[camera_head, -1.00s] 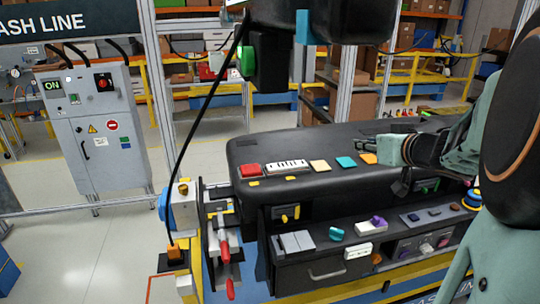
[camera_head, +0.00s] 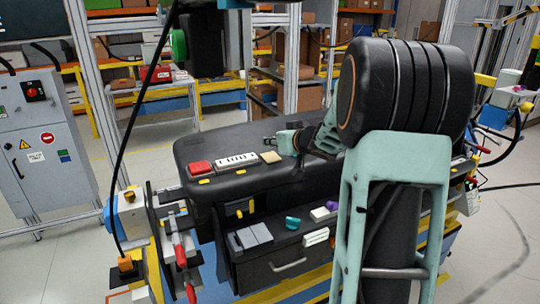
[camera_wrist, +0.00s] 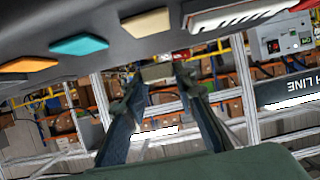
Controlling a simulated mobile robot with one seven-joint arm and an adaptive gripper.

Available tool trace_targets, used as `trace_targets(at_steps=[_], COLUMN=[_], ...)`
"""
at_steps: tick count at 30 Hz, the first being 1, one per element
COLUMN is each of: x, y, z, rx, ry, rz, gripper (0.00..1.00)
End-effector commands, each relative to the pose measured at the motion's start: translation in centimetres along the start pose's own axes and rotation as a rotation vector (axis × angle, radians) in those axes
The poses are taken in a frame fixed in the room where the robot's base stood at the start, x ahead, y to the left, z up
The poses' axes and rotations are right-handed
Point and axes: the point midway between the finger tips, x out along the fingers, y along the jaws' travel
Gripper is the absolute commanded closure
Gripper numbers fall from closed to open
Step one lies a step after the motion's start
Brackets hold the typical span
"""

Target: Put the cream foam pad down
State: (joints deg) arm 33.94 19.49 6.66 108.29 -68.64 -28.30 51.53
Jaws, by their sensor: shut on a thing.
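My gripper (camera_wrist: 158,78) points away from the wrist camera, its two fingers closed on a small, pale cream-grey block at their tips, which looks like the cream foam pad (camera_wrist: 157,72). In the head view my gripper (camera_head: 287,141) is above the dashboard top, beside a tan-cream square (camera_head: 271,157); the held pad cannot be made out there. That tan-cream square also shows on the dashboard in the wrist view (camera_wrist: 146,22), apart from the held pad. The black dashboard module (camera_head: 200,150) lies below the gripper.
A red block (camera_head: 200,168) and a white slotted strip (camera_head: 236,161) lie left of the tan-cream square. A teal pad (camera_wrist: 78,44) and an orange pad (camera_wrist: 28,64) show in the wrist view. Below, a shelf holds a teal knob (camera_head: 292,223). My arm hides the dashboard's right part.

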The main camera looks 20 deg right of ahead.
Motion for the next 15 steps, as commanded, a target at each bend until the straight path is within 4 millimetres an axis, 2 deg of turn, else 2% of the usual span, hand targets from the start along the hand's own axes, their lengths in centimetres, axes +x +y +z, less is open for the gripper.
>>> trace_targets(at_steps=[7, 11, 15], x=[2.3, 2.9, 3.1], y=[-0.1, -0.1, -0.1], z=[1.3, 3.3, 3.8], rx=[0.002, 0.002, 0.000], ry=[-0.001, -0.002, 0.001], rz=[-0.002, -0.001, -0.001], gripper=[0.84, 0.84, 0.84])
